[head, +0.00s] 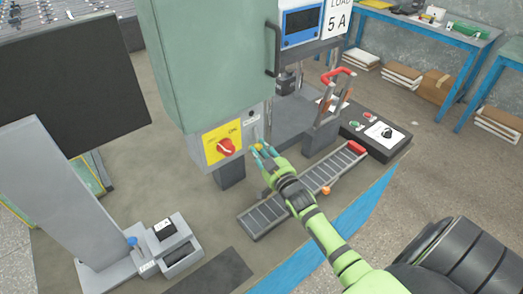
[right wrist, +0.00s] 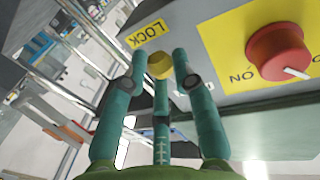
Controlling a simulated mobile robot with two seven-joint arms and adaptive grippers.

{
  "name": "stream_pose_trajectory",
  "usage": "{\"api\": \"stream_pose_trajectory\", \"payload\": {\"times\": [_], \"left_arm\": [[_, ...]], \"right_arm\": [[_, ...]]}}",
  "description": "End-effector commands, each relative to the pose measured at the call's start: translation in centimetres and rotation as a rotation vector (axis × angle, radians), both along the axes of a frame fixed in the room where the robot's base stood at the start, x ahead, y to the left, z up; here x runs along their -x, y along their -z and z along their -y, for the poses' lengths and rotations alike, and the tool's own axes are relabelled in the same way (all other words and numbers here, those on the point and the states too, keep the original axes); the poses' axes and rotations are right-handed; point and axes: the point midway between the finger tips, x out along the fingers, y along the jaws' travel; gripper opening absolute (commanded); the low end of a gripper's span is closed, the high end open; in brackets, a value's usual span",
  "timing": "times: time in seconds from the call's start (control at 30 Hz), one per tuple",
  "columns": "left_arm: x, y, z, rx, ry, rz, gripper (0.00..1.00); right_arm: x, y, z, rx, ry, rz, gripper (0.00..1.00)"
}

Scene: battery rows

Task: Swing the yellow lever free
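The yellow lever shows as a small yellow knob (right wrist: 160,65) in the right wrist view, beside the yellow LOCK label (right wrist: 147,31). In the head view the knob (head: 259,147) is at the lower front corner of the green cabinet, right of the red rotary switch (head: 226,146). My right gripper (head: 263,150) is at the knob. Its teal fingers (right wrist: 160,70) close in around the knob from both sides and below, and it looks shut on it. The lever's arm behind the knob is mostly hidden. My left gripper is not in view.
The green cabinet (head: 205,60) stands directly above and behind the lever. A grey roller strip (head: 270,212) lies below my right arm. A black box with buttons (head: 372,133) and a red-handled frame (head: 338,76) are to the right. A grey stand (head: 60,190) is at left.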

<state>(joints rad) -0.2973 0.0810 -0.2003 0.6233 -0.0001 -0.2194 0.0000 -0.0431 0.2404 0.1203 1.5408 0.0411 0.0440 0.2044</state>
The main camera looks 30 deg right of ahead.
Motion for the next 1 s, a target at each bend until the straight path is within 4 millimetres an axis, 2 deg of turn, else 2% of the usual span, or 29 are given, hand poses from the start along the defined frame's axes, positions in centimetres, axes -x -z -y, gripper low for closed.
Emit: {"api": "stream_pose_trajectory", "payload": {"times": [0.13,0.33,0.57,0.6,0.63,0.67,1.0], "left_arm": [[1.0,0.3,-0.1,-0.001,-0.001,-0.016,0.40],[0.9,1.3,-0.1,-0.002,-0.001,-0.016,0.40],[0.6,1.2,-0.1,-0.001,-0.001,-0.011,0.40],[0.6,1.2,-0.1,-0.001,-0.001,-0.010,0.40],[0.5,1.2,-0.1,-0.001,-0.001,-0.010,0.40],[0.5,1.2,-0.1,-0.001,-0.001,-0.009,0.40],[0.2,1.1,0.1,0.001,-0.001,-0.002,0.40]], "right_arm": [[0.0,0.2,0.1,0.025,-0.001,0.002,0.00],[-0.1,0.4,1.0,0.210,-0.002,0.017,0.00],[-0.1,0.2,1.0,0.217,-0.002,0.017,0.00],[-0.1,0.2,1.0,0.217,-0.002,0.016,0.35],[-0.1,0.2,1.0,0.216,-0.002,0.016,0.47],[-0.1,0.2,1.0,0.216,-0.002,0.016,0.50],[0.1,0.2,1.0,0.213,-0.001,0.017,0.50]]}}
